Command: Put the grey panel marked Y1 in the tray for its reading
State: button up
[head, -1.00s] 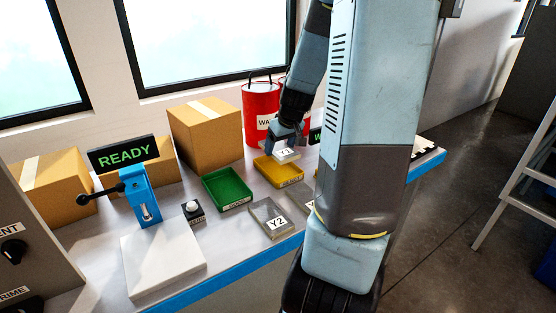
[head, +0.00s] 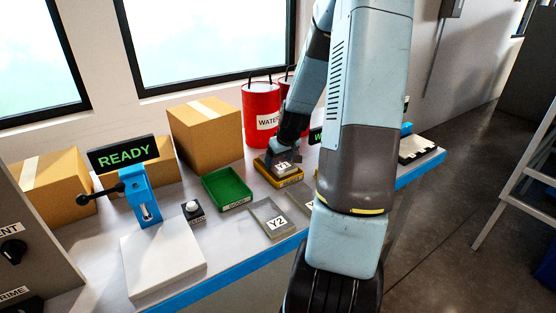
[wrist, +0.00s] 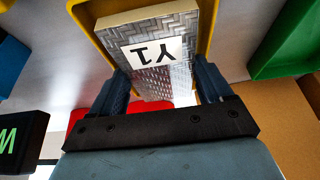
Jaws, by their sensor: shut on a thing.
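The grey panel marked Y1 (wrist: 155,50) is between the fingers of my gripper (wrist: 172,88), which is shut on it. In the head view the panel (head: 284,166) is at the yellow tray (head: 290,182), inside its outline; I cannot tell whether it touches the tray floor. The tray's yellow rim (wrist: 92,38) shows around the panel in the wrist view. The green tray (head: 228,189) stands empty to its left. A display reading READY (head: 123,153) stands at the left; another display (head: 316,136) is mostly hidden by my arm.
A grey piece marked Y2 (head: 273,219) lies at the bench's front, with another partly hidden by my arm. A button box (head: 193,210), a white slab (head: 163,263), cardboard boxes (head: 205,133) and red buckets (head: 262,118) stand around.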

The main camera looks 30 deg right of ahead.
jog(key=shift+f, duration=0.6)
jog(key=o, duration=1.1)
jog(key=shift+r, duration=0.15)
jog(key=shift+r, duration=0.3)
jog(key=v, duration=1.2)
jog(key=s+a+r+h, duration=0.1)
jog(key=s+a+r, duration=0.35)
jog(key=a, duration=0.25)
jog(key=s+a+r, duration=0.3)
jog(key=a+r, duration=0.3)
jog(key=s+a+r, duration=0.3)
jog(key=s, duration=0.3)
jog(key=s+a+r+t, duration=0.1)
jog(key=s+a+r, duration=0.1)
jog(key=s, duration=0.5)
jog(key=shift+s+a+r+y, duration=0.3)
jog(key=shift+a+r+y, duration=0.1)
jog(key=shift+a, duration=0.25)
